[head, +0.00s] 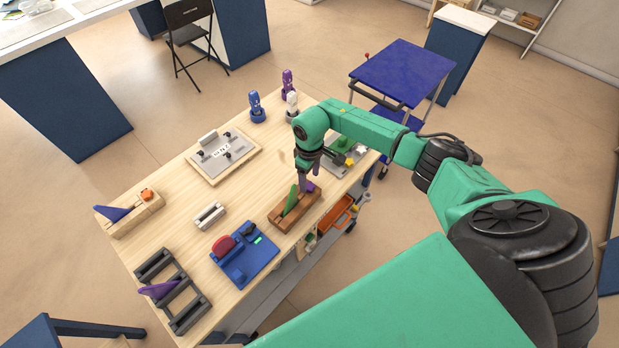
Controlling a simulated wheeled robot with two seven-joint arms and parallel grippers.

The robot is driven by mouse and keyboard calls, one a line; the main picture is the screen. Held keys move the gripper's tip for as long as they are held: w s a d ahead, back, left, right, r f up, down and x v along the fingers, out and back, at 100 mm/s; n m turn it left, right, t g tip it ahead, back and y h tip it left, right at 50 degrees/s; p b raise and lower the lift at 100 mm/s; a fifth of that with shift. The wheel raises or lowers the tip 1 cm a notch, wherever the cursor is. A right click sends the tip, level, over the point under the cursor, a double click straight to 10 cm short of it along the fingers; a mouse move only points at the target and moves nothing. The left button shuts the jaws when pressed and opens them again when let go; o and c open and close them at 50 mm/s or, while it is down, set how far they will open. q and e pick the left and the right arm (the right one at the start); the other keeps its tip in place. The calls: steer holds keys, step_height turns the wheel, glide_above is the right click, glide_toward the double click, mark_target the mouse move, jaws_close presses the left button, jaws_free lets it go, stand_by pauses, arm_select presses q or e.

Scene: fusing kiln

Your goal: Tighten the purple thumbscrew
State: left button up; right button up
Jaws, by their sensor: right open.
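The purple thumbscrew (311,187) is at the far right end of a brown wooden block (283,221) that holds an upright green piece (291,200). My right gripper (309,182) points down at that end of the block. It is open, with its fingers close around or just above the thumbscrew; the view is too small to tell whether they touch it. The gripper hides part of the thumbscrew. My left gripper is out of view.
A light wooden block with an orange knob (147,195) stands at the left. A blue fixture (240,268), a dark rack (188,318), a framed plate (215,165) and several small figures share the table (180,225). A blue cart (403,72) stands beyond.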

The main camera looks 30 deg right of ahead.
steer(key=shift+r, duration=0.5)
steer(key=o, duration=0.4)
steer(key=shift+o, duration=0.2)
